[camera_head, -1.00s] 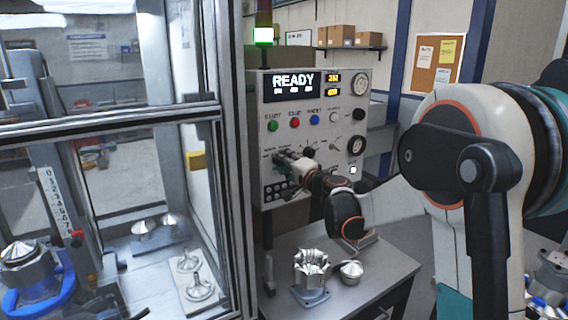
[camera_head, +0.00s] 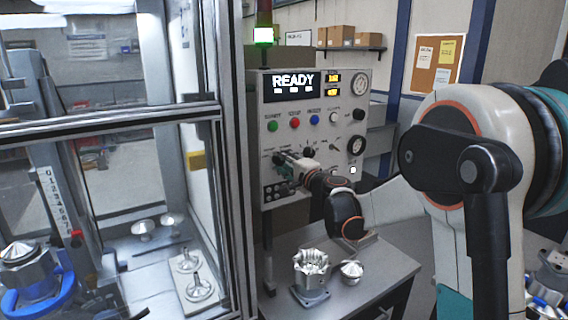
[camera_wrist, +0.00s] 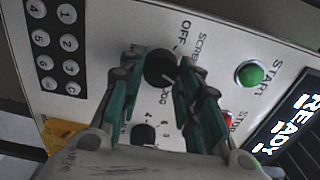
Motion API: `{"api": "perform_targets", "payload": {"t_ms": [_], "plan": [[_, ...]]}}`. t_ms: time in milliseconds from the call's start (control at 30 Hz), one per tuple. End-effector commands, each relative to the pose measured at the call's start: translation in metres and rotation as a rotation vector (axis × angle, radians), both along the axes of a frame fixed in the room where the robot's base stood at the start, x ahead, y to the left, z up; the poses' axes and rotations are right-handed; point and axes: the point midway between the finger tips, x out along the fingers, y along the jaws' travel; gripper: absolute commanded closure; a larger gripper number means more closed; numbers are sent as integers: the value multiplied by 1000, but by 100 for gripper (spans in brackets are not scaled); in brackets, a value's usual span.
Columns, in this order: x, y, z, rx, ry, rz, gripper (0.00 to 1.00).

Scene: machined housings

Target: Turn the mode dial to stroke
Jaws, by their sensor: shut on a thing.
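The control panel (camera_head: 340,110) stands upright behind the small table. In the wrist view a round black dial (camera_wrist: 160,68) sits between my gripper's two green fingers (camera_wrist: 162,85), and the gripper is shut on it. Words printed around the dial include OFF and JOG; others are partly covered by the fingers. I cannot make out its pointer setting clearly. In the head view my gripper (camera_head: 282,160) is at the lower left of the panel and hides the dial.
A second black knob (camera_wrist: 144,134) with numbers sits close beside the gripped dial. Green START (camera_wrist: 250,73) and red STOP buttons and a keypad (camera_wrist: 56,45) are nearby. The display (camera_head: 296,84) reads READY. A machined housing (camera_head: 311,272) stands on the table below.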

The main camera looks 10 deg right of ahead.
Motion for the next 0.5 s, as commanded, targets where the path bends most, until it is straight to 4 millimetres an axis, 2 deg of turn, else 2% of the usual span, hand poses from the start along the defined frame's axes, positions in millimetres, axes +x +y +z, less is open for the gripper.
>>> {"api": "perform_targets", "payload": {"t_ms": [33,100,133,500], "plan": [[0,-1,0,0,0,-1,66],[0,-1,0,-1,0,-1,51],[0,-1,0,-1,0,-1,49],[-2,-1,0,-1,0,-1,49]]}}
